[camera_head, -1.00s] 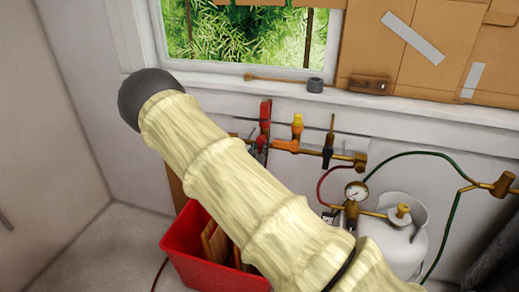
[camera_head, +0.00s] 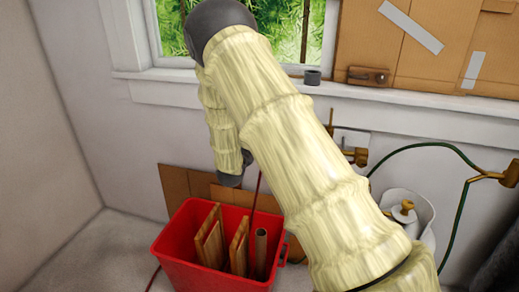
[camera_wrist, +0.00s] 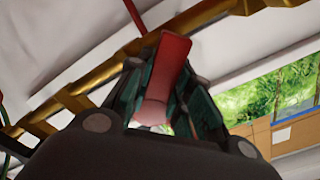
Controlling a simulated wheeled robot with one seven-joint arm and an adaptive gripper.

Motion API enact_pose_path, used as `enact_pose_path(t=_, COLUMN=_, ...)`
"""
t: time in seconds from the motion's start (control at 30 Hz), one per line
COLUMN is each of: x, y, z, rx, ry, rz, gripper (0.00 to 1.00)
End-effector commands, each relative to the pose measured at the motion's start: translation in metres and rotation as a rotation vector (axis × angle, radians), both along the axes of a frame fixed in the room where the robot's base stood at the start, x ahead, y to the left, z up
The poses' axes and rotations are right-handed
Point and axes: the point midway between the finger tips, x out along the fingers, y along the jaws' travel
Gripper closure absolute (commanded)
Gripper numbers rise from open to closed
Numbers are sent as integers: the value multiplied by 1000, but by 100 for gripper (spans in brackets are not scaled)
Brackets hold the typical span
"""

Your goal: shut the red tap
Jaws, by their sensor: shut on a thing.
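The red tap (camera_wrist: 172,55) shows in the wrist view as a flat red handle between the fingers of my gripper (camera_wrist: 166,78). My gripper is shut on this handle, with a dark green finger pad on each side. The handle stands by a brass pipe (camera_wrist: 65,100) that crosses the view diagonally. In the head view my arm covers the red tap, the gripper and most of the brass pipe. How far the tap is turned cannot be told there.
A red bin (camera_head: 190,275) with wood pieces stands on the floor below. At the right are a white gas cylinder (camera_head: 424,212) and a green hose (camera_head: 452,232). A window ledge (camera_head: 430,123) runs above.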

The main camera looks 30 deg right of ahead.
Motion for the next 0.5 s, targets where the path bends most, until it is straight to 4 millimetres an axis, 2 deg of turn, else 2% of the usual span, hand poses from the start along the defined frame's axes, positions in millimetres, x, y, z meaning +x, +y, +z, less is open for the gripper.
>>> enact_pose_path(t=0.03, x=1, y=0, z=-4, rx=32, ry=-35, rz=-1, gripper=100)
enact_pose_path(t=0.5, x=6, y=5, z=8, rx=312, ry=-364, rz=-1, gripper=100)
